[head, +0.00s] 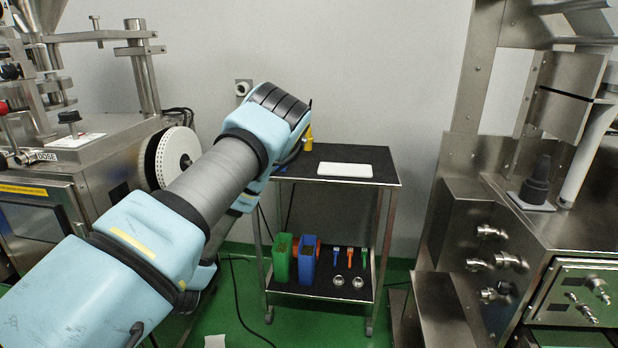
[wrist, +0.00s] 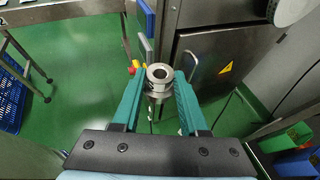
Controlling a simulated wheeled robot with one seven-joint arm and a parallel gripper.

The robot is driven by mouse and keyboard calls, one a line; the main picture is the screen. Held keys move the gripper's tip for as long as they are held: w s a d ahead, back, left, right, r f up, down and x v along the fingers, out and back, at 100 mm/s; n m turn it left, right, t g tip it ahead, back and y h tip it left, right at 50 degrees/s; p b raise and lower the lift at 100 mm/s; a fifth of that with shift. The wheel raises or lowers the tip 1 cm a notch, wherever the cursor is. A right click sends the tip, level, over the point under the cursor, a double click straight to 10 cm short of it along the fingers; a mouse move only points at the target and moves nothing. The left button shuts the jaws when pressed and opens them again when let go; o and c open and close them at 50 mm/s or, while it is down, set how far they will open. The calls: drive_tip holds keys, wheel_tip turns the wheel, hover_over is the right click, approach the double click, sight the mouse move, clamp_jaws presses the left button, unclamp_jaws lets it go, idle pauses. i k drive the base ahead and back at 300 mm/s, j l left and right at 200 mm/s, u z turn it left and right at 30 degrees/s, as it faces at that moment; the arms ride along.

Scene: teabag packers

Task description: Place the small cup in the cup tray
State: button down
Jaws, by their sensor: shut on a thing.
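The small cup (wrist: 159,73) is a round silver metal piece with a dark opening, seen from above in the wrist view. My gripper (wrist: 160,88) has its two teal fingers shut on it, one on each side, and holds it above the green floor. In the head view my arm hides the gripper and the cup. A flat white piece (head: 345,170) lies on the black top of the cart; I cannot tell whether it is the cup tray. Two small round metal pieces (head: 347,282) sit on the cart's lower shelf.
The cart (head: 384,178) stands against the wall. Its lower shelf holds a green bin (head: 282,262), a blue bin (head: 307,265) and small colored-handled tools. Steel machines stand left (head: 100,160) and right (head: 560,235). In the wrist view a blue crate (wrist: 10,103) is at left.

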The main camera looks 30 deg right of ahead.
sight(357, 171)
drive_tip(key=i+l+z, duration=0.75)
drive_tip(key=l+z, duration=0.15)
drive_tip(key=i+l, duration=0.25)
drive_tip(key=l, duration=0.1)
